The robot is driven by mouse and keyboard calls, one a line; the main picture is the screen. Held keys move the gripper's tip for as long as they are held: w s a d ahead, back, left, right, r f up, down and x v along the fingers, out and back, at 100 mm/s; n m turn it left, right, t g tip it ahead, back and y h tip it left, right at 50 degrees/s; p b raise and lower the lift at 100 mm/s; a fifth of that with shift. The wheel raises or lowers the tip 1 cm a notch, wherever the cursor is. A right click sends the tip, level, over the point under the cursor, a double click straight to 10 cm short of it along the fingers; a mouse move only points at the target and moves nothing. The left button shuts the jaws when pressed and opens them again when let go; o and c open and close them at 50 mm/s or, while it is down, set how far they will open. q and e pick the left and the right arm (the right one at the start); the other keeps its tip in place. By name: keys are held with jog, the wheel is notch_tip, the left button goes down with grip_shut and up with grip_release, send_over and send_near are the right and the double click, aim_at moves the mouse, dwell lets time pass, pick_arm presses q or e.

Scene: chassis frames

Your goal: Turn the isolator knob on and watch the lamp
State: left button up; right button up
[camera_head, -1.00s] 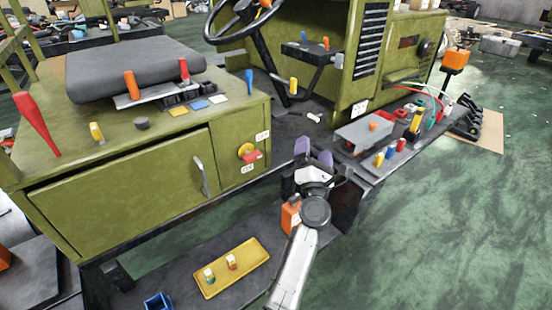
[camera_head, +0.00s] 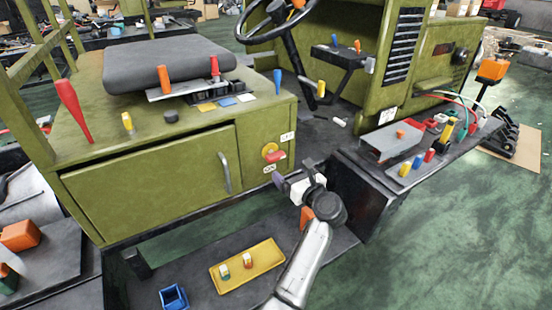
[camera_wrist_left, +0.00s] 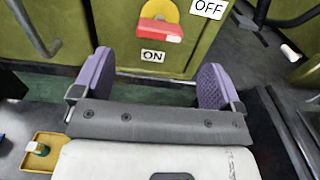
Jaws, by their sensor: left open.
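The isolator knob (camera_head: 273,154) has a red handle on a yellow disc, on the green cabinet front. It also shows in the left wrist view (camera_wrist_left: 160,25), with its handle lying roughly sideways. An OFF label (camera_wrist_left: 209,7) is at its upper right and an ON label (camera_wrist_left: 153,55) below it. My left gripper (camera_head: 292,172) is just below and right of the knob, apart from it. In the left wrist view its purple fingers (camera_wrist_left: 155,75) are spread wide with nothing between them. I cannot tell which thing is the lamp. My right gripper is out of view.
The cabinet door handle (camera_head: 224,173) sticks out left of the knob. A yellow tray (camera_head: 268,271) with small parts lies on the low dark platform, near a blue box (camera_head: 173,296). A grey box (camera_head: 391,141) and coloured pegs sit on the right-hand bench.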

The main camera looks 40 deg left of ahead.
aim_at(276, 155)
pick_arm(q)
jog(key=b+x, duration=0.2)
jog(key=x, duration=0.7)
jog(key=shift+c, duration=0.4)
jog(key=c, duration=0.9)
jog(key=shift+o, duration=0.2)
jog(key=shift+r+m+p, duration=0.2)
jog(key=shift+m+p, duration=0.3)
jog(key=shift+p, duration=0.35)
jog(key=m+p, duration=0.8)
jog(key=p, duration=0.1)
jog(key=shift+w+d+m+p, duration=0.1)
jog(key=shift+w+m+p, duration=0.05)
jog(key=shift+m+p, duration=0.2)
jog(key=m+p, duration=0.3)
jog(key=m, duration=0.2)
jog(key=shift+f+p, duration=0.2)
jog(key=shift+p, duration=0.15)
jog(key=shift+f+m+p, duration=0.15)
jog(key=shift+m+p, duration=0.6)
jog(key=shift+m, duration=0.8)
